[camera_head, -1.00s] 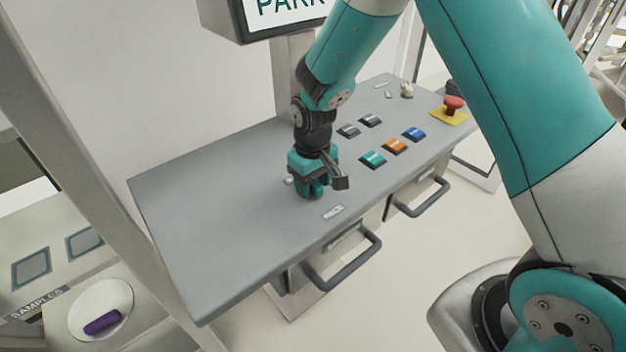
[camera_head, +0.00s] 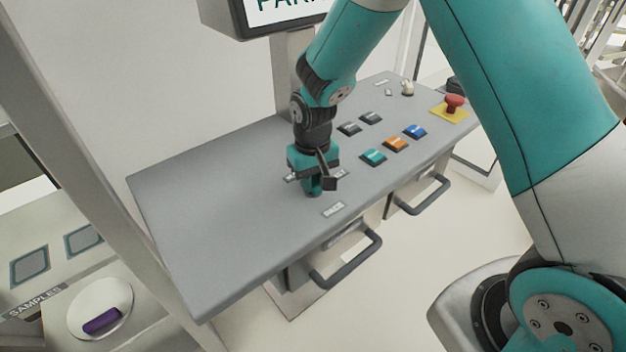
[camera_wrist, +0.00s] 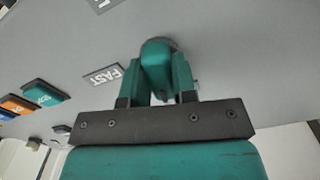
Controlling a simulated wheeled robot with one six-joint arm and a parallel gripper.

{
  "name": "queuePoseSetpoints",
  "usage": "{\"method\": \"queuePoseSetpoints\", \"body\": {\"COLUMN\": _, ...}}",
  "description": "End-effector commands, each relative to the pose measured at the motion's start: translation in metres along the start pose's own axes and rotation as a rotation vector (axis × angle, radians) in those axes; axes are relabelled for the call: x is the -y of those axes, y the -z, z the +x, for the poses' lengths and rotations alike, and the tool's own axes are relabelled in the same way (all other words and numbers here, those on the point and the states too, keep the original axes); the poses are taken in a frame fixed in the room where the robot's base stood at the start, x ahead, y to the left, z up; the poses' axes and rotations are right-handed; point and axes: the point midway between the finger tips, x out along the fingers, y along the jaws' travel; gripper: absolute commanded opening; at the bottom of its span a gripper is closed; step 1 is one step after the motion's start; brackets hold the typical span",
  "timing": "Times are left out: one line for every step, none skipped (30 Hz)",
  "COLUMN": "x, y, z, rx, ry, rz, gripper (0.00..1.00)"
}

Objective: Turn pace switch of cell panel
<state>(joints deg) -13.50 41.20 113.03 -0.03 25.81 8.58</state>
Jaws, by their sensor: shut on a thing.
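The cell panel (camera_head: 220,220) is a grey sloping desk top with buttons and labels. My gripper (camera_head: 313,190) points down at the panel's middle, behind a small white label (camera_head: 333,209). A label reading FAST (camera_wrist: 103,76) lies left of the fingers in the wrist view.
Right of my gripper are teal (camera_head: 373,157), orange (camera_head: 397,144) and blue (camera_head: 414,131) buttons, with grey ones behind. A red emergency button (camera_head: 453,103) stands at the far right. Drawer handles (camera_head: 347,262) jut out in front. A display (camera_head: 275,15) stands behind. The panel's left part is clear.

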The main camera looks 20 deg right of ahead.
Motion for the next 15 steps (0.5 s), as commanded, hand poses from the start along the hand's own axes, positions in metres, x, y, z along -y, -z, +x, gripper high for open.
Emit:
{"method": "queuePoseSetpoints", "body": {"x": -0.0007, "y": 0.0004, "z": 0.0004, "rx": -0.001, "ry": -0.001, "rz": 0.042, "gripper": 0.02}}
{"method": "queuePoseSetpoints", "body": {"x": -0.0008, "y": 0.0004, "z": 0.0003, "rx": -0.001, "ry": -0.001, "rz": 0.071, "gripper": 0.02}}
{"method": "queuePoseSetpoints", "body": {"x": -0.0008, "y": 0.0005, "z": 0.0003, "rx": -0.002, "ry": -0.001, "rz": 0.108, "gripper": 0.02}}
{"method": "queuePoseSetpoints", "body": {"x": -0.0008, "y": 0.0005, "z": 0.0002, "rx": -0.002, "ry": -0.001, "rz": 0.137, "gripper": 0.02}}
{"method": "queuePoseSetpoints", "body": {"x": -0.0008, "y": 0.0006, "z": 0.0001, "rx": -0.002, "ry": -0.001, "rz": 0.166, "gripper": 0.02}}
{"method": "queuePoseSetpoints", "body": {"x": -0.0008, "y": 0.0007, "z": 0.0001, "rx": -0.003, "ry": -0.001, "rz": 0.204, "gripper": 0.02}}
{"method": "queuePoseSetpoints", "body": {"x": -0.0008, "y": 0.0007, "z": 0.0, "rx": -0.003, "ry": -0.001, "rz": 0.233, "gripper": 0.02}}
{"method": "queuePoseSetpoints", "body": {"x": -0.0008, "y": 0.0008, "z": 0.0, "rx": -0.003, "ry": -0.001, "rz": 0.261, "gripper": 0.02}}
{"method": "queuePoseSetpoints", "body": {"x": -0.0008, "y": 0.0008, "z": -0.0001, "rx": -0.003, "ry": -0.001, "rz": 0.299, "gripper": 0.02}}
{"method": "queuePoseSetpoints", "body": {"x": -0.0008, "y": 0.0008, "z": -0.0001, "rx": -0.003, "ry": -0.001, "rz": 0.328, "gripper": 0.02}}
{"method": "queuePoseSetpoints", "body": {"x": -0.0009, "y": 0.0008, "z": -0.0001, "rx": -0.003, "ry": -0.001, "rz": 0.356, "gripper": 0.02}}
{"method": "queuePoseSetpoints", "body": {"x": -0.0009, "y": 0.0008, "z": -0.0001, "rx": -0.003, "ry": -0.001, "rz": 0.394, "gripper": 0.02}}
{"method": "queuePoseSetpoints", "body": {"x": -0.0009, "y": 0.0008, "z": -0.0001, "rx": -0.003, "ry": -0.001, "rz": 0.423, "gripper": 0.02}}
{"method": "queuePoseSetpoints", "body": {"x": -0.0009, "y": 0.0008, "z": -0.0001, "rx": -0.003, "ry": -0.001, "rz": 0.451, "gripper": 0.02}}
{"method": "queuePoseSetpoints", "body": {"x": -0.001, "y": 0.0008, "z": -0.0001, "rx": -0.003, "ry": -0.001, "rz": 0.49, "gripper": 0.02}}
